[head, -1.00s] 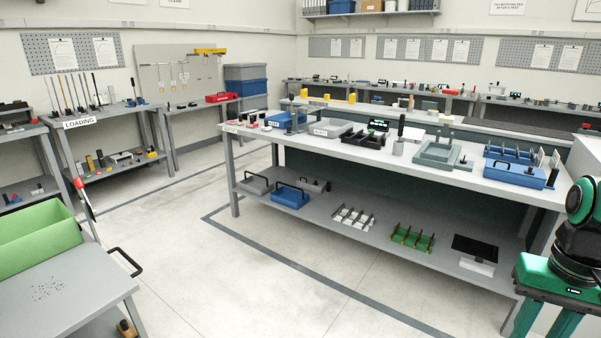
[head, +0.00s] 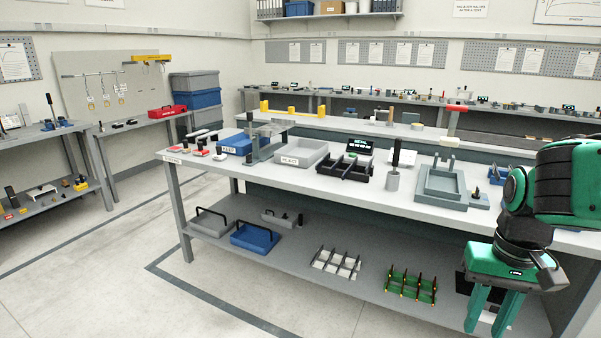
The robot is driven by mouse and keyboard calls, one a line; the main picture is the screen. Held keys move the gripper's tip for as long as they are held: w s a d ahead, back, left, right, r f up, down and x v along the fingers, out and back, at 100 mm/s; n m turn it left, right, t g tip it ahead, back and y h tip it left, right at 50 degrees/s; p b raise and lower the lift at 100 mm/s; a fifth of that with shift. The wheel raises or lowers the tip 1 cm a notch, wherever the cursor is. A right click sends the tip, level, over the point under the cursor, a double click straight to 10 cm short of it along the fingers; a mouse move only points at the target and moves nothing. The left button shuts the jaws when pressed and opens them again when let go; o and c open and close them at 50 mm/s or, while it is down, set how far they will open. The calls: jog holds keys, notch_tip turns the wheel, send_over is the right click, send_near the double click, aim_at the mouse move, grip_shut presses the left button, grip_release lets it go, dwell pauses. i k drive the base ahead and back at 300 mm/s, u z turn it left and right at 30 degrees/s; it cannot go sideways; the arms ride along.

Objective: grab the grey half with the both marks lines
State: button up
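No grey half with mark lines can be made out at this distance. The long workbench (head: 330,183) ahead holds a labelled grey tray (head: 300,156), whose inside I cannot see clearly, and a blue labelled tray (head: 236,144) left of it. Small red, white and dark pieces (head: 200,152) lie at the bench's left end. My gripper (head: 488,325) hangs at the lower right, in front of the bench and away from these trays. Its two green fingers are apart with nothing seen between them.
A black divided tray (head: 345,168), a grey cylinder with a black handle (head: 393,180) and a grey box fixture (head: 440,188) stand on the bench. Its lower shelf (head: 290,262) carries trays and racks. The floor (head: 100,270) at left is clear.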

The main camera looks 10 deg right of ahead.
aim_at(352, 167)
jog(key=i, duration=1.45)
jog(key=u, duration=1.7)
jog(key=i, duration=1.15)
jog(key=z, duration=3.3)
